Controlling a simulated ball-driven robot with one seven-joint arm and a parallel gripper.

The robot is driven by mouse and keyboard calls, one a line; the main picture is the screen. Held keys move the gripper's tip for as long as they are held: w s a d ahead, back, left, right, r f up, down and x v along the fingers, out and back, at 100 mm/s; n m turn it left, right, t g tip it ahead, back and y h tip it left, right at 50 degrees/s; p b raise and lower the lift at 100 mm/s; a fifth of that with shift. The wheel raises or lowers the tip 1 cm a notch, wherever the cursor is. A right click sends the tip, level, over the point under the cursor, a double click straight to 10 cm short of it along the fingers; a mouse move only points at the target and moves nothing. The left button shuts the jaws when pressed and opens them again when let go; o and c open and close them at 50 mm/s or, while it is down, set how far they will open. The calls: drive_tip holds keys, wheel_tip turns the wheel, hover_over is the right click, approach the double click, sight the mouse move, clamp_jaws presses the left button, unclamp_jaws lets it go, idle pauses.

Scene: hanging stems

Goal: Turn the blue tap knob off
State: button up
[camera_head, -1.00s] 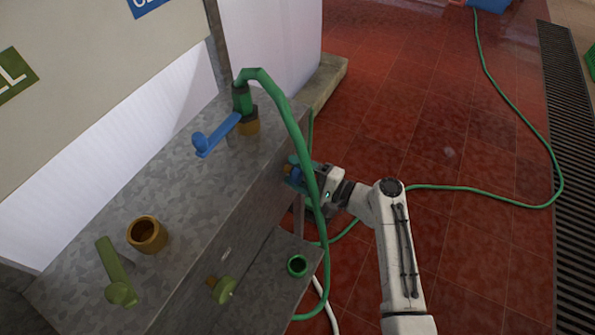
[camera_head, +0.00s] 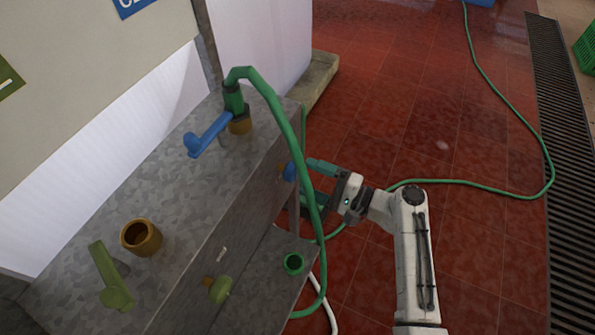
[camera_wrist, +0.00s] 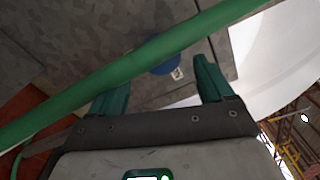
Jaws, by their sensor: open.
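The round blue tap knob (camera_head: 289,171) sits on the front face of the grey metal counter, below the blue lever. My gripper (camera_head: 308,183) is open and empty, just to the right of the knob with a small gap between them. In the wrist view the knob (camera_wrist: 168,65) lies ahead between my two green fingers (camera_wrist: 155,80), partly covered by the green hose. The knob's exact turn angle is hard to tell.
The green hose (camera_head: 293,140) arches from the top tap and hangs across my gripper's fingers. A blue lever (camera_head: 207,137) is on the counter top (camera_head: 185,185). A green knob (camera_head: 220,290) is lower on the front. Red floor (camera_head: 400,100) is open to the right.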

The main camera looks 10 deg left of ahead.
drive_tip(key=v, duration=0.5)
idle(0.4)
drive_tip(key=s+d+f+n+g+h+p, duration=0.1)
drive_tip(key=s+d+f+n+g+h, duration=0.25)
drive_tip(key=s, duration=0.55)
drive_tip(key=s+d+f+n+h+p, duration=0.2)
drive_tip(key=s+d+f+h, duration=0.2)
drive_tip(key=s+d+h, duration=0.3)
drive_tip(key=s+d+r+n+g+h+p, duration=0.1)
drive_tip(key=s+d+r+h, duration=0.2)
drive_tip(key=s+d, duration=0.3)
drive_tip(key=s+d+r+n+h, duration=0.1)
drive_tip(key=s+d+r+h, duration=0.2)
drive_tip(key=s+d, duration=0.3)
drive_tip(key=s, duration=0.3)
drive_tip(key=shift+s+d+r+g+h+p, duration=0.2)
drive_tip(key=shift+d+r+g+h+p, duration=0.05)
drive_tip(key=shift+r+g+h+p, duration=0.15)
